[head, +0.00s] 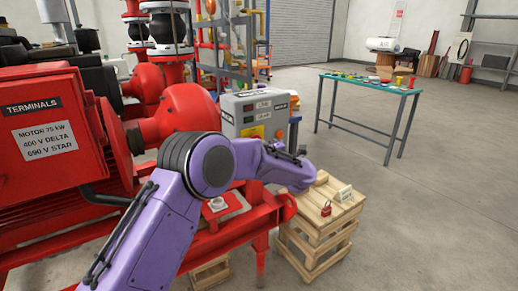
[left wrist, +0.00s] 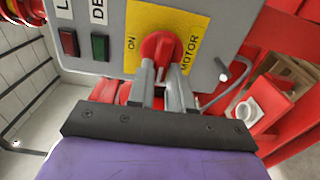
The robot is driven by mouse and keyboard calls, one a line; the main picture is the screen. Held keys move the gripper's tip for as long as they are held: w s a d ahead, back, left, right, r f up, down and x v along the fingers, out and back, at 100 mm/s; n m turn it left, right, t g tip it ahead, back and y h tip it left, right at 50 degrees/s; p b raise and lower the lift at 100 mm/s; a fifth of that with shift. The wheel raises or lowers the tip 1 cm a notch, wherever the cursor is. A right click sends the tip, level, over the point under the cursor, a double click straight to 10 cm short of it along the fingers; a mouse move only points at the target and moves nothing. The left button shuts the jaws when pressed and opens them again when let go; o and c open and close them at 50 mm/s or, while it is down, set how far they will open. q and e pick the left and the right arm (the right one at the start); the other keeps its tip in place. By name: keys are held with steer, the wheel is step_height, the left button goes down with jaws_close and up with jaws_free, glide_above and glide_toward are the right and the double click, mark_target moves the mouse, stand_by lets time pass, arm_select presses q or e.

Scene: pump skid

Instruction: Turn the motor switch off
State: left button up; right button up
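The motor switch is a red rotary knob (left wrist: 159,47) on a yellow plate (left wrist: 190,20) marked ON and MOTOR, in the left wrist view. The plate is on a grey control box (left wrist: 225,75). My left gripper (left wrist: 160,72) has its two grey fingers on either side of the knob's handle, close against it, and looks shut on it. In the head view the control box (head: 252,112) stands beyond my purple left arm, which hides the switch and gripper. My right gripper is not in view.
Red and green buttons (left wrist: 100,47) sit beside the yellow plate. A wooden crate (head: 318,240) right of the skid carries a red padlock (head: 326,208) and a small tag (head: 343,193). A red motor (head: 40,130) fills the left. A green-topped table (head: 385,84) stands behind open floor.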

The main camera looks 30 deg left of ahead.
arm_select(q)
steer(key=o, duration=0.3)
steer(key=b+v, duration=0.1)
steer(key=v, duration=0.9)
steer(key=shift+s+d, duration=0.15)
steer(key=shift+d, duration=0.1)
